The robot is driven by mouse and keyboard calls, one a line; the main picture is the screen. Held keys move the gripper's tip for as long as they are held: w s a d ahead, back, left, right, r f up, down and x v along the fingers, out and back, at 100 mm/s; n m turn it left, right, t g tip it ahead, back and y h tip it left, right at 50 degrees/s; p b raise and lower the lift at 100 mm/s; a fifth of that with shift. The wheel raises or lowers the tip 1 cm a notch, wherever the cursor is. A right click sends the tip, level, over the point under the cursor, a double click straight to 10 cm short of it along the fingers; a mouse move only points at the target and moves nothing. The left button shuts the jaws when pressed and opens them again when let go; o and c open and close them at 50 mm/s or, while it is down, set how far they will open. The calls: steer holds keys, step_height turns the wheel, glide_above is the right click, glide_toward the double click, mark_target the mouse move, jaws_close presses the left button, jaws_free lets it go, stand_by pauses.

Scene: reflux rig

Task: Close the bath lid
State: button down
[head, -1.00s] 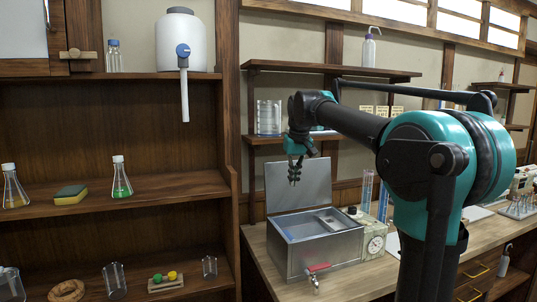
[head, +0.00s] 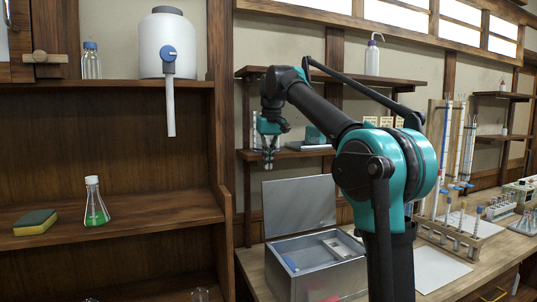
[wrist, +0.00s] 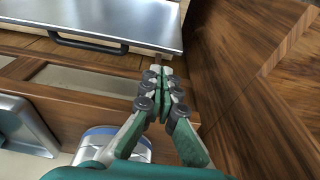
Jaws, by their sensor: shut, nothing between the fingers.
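The bath (head: 315,270) is a metal box on the bench, open at the top. Its lid (head: 298,206) stands upright at the back, a flat grey plate. My gripper (head: 268,158) points down above the lid's top left corner in the head view, apart from it in the picture. In the wrist view my gripper (wrist: 164,88) is shut with nothing between the fingers. A grey metal panel with a black bar handle (wrist: 85,44), seemingly the lid, lies beyond the fingertips there.
A wooden shelf post (head: 221,150) stands close to the left of my gripper. A wall shelf (head: 290,153) with glassware is behind it. A burette rack (head: 440,155) and a test-tube rack (head: 455,238) stand at the right. White paper lies on the bench.

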steer(key=shift+w+a+f, duration=0.1)
steer(key=shift+w+f, duration=0.1)
steer(key=shift+f, duration=1)
steer(key=shift+w+a+f, duration=0.1)
steer(key=shift+w+f, duration=0.1)
steer(key=shift+f, duration=0.95)
steer(key=shift+s+d, duration=0.1)
